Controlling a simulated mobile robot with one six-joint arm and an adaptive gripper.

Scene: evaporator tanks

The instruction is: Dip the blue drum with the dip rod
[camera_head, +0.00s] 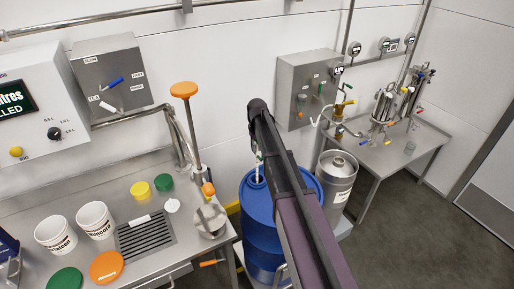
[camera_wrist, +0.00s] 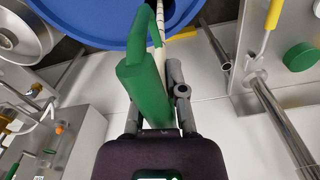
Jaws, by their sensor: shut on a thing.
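The dip rod has a green handle (camera_wrist: 139,88) with a hooked end and a pale, marked shaft. My gripper (camera_wrist: 157,105) is shut on the handle. The shaft (camera_head: 258,167) points down at the opening in the drum's top, and its lower end looks to be in it; how deep, I cannot tell.
A steel keg (camera_head: 337,180) stands close right of the drum. A steel bench (camera_head: 160,262) with white buckets (camera_head: 95,220), lids and an orange-knobbed lever (camera_head: 184,90) is at the left. A grey wall box (camera_head: 307,88) hangs behind the drum. Floor at the right is clear.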

